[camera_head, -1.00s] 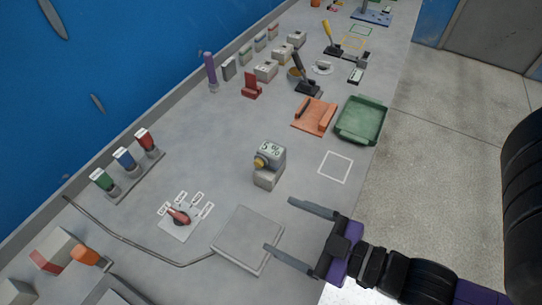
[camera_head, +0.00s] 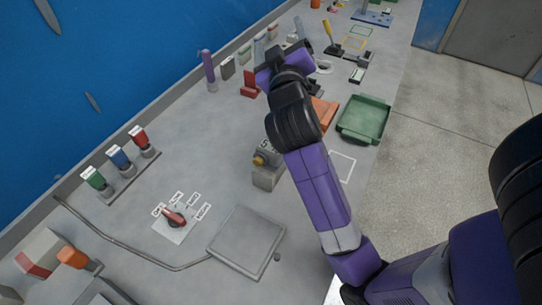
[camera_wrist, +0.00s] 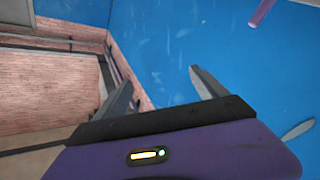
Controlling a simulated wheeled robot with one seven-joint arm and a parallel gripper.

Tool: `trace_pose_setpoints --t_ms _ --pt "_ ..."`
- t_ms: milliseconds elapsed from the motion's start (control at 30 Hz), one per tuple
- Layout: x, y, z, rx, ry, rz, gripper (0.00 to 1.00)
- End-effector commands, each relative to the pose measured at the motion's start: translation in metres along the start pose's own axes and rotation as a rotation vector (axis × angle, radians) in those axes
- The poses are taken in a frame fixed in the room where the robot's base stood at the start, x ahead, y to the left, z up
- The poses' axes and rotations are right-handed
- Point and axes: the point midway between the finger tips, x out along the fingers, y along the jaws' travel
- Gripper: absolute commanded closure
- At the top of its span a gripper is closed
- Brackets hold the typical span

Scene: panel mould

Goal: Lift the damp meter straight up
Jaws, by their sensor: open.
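The likely damp meter is a small grey device (camera_head: 262,160) with a "5 %" display and a yellow knob. It sits upright on a grey block (camera_head: 266,180) at mid bench, its right side partly hidden by my arm. My gripper (camera_wrist: 161,77) is open and empty in the wrist view, its two fingers apart and facing the blue wall. In the head view my gripper is up the picture from the meter, over the far part of the bench and well away from the meter. The meter is not in the wrist view.
A green tray (camera_head: 363,121) and an orange holder (camera_head: 324,112) lie beyond my arm. A flat grey plate (camera_head: 246,242) and a red-handled switch (camera_head: 174,218) lie nearer.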

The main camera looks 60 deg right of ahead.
Motion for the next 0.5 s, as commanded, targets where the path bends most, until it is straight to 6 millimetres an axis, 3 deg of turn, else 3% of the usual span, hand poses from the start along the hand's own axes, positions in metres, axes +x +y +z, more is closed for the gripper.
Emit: trace_pose_setpoints --t_ms 233,500 --pt "0.025 0.048 0.014 0.142 -0.228 0.188 0.18" --pt "0.017 0.069 0.056 0.346 -0.567 0.309 0.18"
